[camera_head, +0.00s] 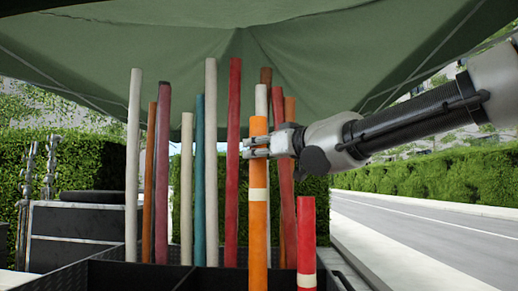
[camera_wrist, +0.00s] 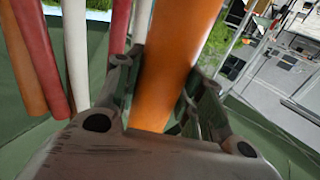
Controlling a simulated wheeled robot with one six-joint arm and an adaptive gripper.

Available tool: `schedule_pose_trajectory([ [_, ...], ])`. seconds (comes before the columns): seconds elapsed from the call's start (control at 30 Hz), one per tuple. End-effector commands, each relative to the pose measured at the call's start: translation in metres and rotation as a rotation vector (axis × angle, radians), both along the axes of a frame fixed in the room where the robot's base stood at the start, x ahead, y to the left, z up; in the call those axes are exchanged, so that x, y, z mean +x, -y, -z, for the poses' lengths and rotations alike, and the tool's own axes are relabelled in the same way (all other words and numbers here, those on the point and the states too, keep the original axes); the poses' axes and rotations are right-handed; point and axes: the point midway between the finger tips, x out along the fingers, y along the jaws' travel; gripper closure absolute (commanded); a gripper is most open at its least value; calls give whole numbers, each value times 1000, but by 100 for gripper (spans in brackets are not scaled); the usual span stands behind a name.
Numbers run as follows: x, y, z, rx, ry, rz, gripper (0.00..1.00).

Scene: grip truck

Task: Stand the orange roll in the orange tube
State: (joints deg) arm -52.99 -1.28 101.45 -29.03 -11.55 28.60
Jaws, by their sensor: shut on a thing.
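The orange roll (camera_head: 259,234) with a cream band stands upright, or nearly so, in the front middle of the head view. My gripper (camera_head: 258,147) comes in from the right and is shut around its upper part. In the wrist view the orange roll (camera_wrist: 178,60) runs between the two fingers of my gripper (camera_wrist: 160,90). The roll's lower end is outside the head view. I cannot make out a separate orange tube in either view, so I cannot tell whether the roll's foot is in it.
A black divided crate (camera_head: 130,275) lies below. Several tall rolls stand behind in it, among them white, teal and red ones. A shorter red roll (camera_head: 307,240) with a cream band stands close on the right. A green canopy (camera_head: 150,45) hangs above. A road lies right.

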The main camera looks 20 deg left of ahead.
Motion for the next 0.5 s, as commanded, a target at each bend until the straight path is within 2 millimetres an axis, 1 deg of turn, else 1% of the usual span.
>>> schedule_pose_trajectory([
  [0.5,0,0,28,0,1,0,100],
])
